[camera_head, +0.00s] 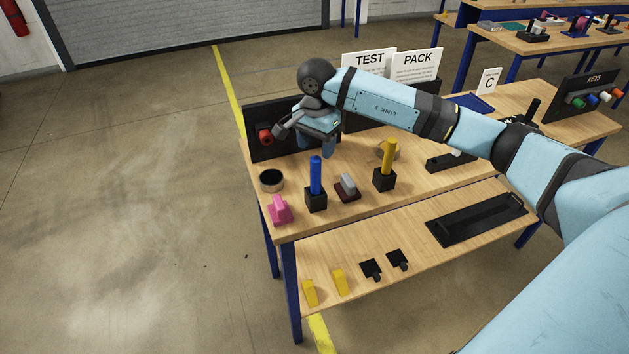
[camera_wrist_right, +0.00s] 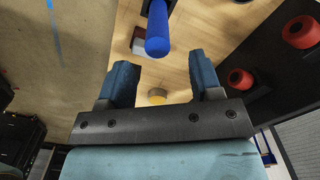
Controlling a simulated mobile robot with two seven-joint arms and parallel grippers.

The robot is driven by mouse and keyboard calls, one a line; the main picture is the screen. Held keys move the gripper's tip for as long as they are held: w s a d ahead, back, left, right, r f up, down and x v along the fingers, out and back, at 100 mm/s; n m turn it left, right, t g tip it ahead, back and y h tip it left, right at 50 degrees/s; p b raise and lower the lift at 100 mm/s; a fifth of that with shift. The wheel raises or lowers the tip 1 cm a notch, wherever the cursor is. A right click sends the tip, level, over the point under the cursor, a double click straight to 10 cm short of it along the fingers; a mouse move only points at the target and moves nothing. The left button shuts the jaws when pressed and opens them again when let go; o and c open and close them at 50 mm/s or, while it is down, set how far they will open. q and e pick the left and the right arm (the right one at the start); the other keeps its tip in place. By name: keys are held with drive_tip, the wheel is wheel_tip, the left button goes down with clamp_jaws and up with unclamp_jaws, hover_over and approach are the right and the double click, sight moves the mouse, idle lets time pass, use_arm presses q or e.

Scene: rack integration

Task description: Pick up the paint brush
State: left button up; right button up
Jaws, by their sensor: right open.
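I cannot make out a clear paint brush in either view. A blue upright handle (camera_head: 315,176) stands in a black block, and a yellow upright handle (camera_head: 388,157) stands in another to its right. A grey-topped piece with a dark red base (camera_head: 346,187) lies between them. My right gripper (camera_head: 319,142) is above the table's back left, behind the blue handle, with its fingers pointing down. In the wrist view its open fingers (camera_wrist_right: 163,78) are apart with nothing gripped. The blue handle (camera_wrist_right: 158,38) shows beyond them. My left gripper is not in view.
A pink block (camera_head: 279,210) and a round dark-topped container (camera_head: 271,180) stand at the table's left edge. A black panel with red knobs (camera_head: 265,136) is beside the gripper. The lower shelf holds yellow wedges (camera_head: 340,282), black pieces (camera_head: 371,269) and a black tray (camera_head: 478,219).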

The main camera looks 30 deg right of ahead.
sight(315, 169)
drive_tip(key=shift+f, duration=0.85)
drive_tip(key=f+p, duration=0.1)
drive_tip(key=f, duration=0.1)
drive_tip(key=f+p, duration=0.1)
drive_tip(key=f, duration=0.2)
drive_tip(key=shift+s+a, duration=0.2)
drive_tip(key=shift+f, duration=0.25)
drive_tip(key=c, duration=1)
